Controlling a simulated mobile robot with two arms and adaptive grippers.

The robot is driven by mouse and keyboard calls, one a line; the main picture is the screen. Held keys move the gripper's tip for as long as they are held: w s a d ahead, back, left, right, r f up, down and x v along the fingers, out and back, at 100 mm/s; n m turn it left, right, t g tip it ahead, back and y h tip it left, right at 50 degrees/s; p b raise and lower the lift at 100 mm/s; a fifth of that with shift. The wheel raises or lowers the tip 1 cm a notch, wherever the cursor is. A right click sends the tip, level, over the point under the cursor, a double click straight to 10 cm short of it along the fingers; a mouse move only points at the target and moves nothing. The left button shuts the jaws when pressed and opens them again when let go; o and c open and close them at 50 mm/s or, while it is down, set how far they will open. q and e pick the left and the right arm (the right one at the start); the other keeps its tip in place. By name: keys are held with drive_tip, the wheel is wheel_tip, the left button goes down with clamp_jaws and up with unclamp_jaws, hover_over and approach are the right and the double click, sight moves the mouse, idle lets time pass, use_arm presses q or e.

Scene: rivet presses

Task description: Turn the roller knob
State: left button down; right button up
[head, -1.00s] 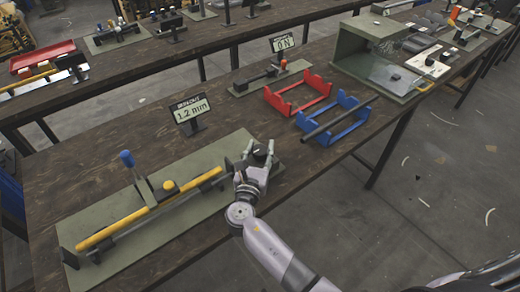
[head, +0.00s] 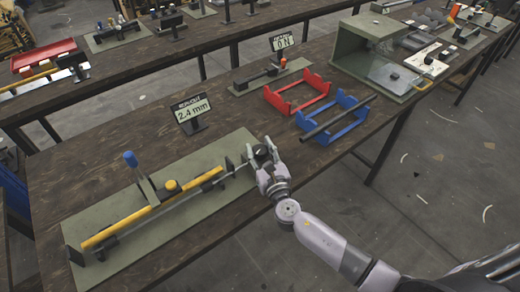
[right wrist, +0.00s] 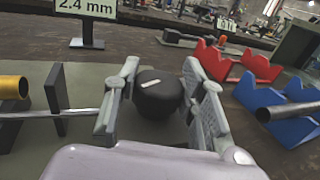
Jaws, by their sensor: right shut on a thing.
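The black roller knob (head: 262,152) sits at the right end of a thin metal rod on the green baseplate (head: 115,205). It shows larger in the right wrist view as a dark round knob (right wrist: 158,92) with a white mark on top. My right gripper (head: 264,161) is shut on the knob, with one finger on each side, as the right wrist view (right wrist: 160,98) shows. A sign (head: 193,109) behind the baseplate reads 2.4 mm. My left gripper is not in view.
A red cradle (head: 298,95) and a blue cradle (head: 333,122) holding a dark tube stand to the right on the table. A sign reading 0 N (head: 283,42) and a green box (head: 370,50) are farther back. The table edge runs close to my right arm.

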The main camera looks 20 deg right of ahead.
drive_tip(key=shift+n+y, duration=0.6)
drive_tip(key=shift+y, duration=0.3)
drive_tip(key=o, duration=1.1)
drive_tip(key=s, duration=0.4)
drive_tip(key=s+d, duration=0.1)
drive_tip(key=s, duration=0.7)
drive_tip(key=shift+d, duration=0.15)
